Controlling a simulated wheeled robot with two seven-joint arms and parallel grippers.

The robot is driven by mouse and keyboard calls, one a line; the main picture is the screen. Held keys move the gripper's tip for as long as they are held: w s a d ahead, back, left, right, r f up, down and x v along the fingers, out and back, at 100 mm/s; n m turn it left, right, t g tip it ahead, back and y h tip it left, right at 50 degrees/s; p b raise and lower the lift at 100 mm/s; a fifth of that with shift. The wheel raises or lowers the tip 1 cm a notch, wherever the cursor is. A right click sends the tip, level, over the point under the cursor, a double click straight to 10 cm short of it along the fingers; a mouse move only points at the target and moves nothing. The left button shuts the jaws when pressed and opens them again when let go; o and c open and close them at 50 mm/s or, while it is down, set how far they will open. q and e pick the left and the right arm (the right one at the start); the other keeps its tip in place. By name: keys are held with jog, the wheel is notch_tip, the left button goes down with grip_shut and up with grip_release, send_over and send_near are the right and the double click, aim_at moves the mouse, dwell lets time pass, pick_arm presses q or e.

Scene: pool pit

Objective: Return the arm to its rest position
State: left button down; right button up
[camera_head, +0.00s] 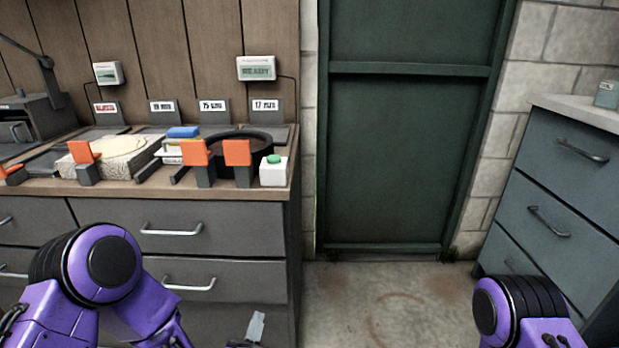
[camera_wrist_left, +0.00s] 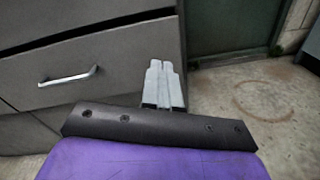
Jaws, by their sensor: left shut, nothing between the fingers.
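My left arm is purple with black joints and comes in at the lower left of the head view, in front of the grey drawer cabinet. My left gripper (camera_head: 256,326) is at the bottom edge of the head view, by the cabinet's right end. In the left wrist view its two pale fingers (camera_wrist_left: 164,68) lie side by side, shut with nothing between them. A purple part of my right arm shows at the lower right of the head view. My right gripper is out of view.
A dark green door (camera_head: 400,150) stands behind bare floor (camera_head: 370,300). A blue-grey drawer unit (camera_head: 560,190) stands at the right.

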pick_arm(q)
jog(key=s+a+f+m+g, duration=0.2)
jog(key=s+f+m+g, duration=0.15)
jog(key=f+m, duration=0.35)
jog(key=s+a+f+m+g, duration=0.3)
jog(key=s+f+m, duration=0.15)
jog(key=m, duration=0.45)
jog(key=s+a+f+m+g+y, duration=0.2)
jog(key=s+a+f+m+g, duration=0.3)
jog(key=s, duration=0.4)
jog(key=s+a+f+m+g+y, duration=0.2)
jog(key=s+a+f+m+g, duration=0.15)
jog(key=s+a, duration=0.5)
notch_tip(320, 180, up, 26)
jog(key=s+d+p, duration=0.1)
jog(key=p, duration=2.6)
jog(key=shift+s+d+t, duration=0.2)
jog(key=shift+s+t, duration=0.2)
jog(key=shift+r, duration=0.1)
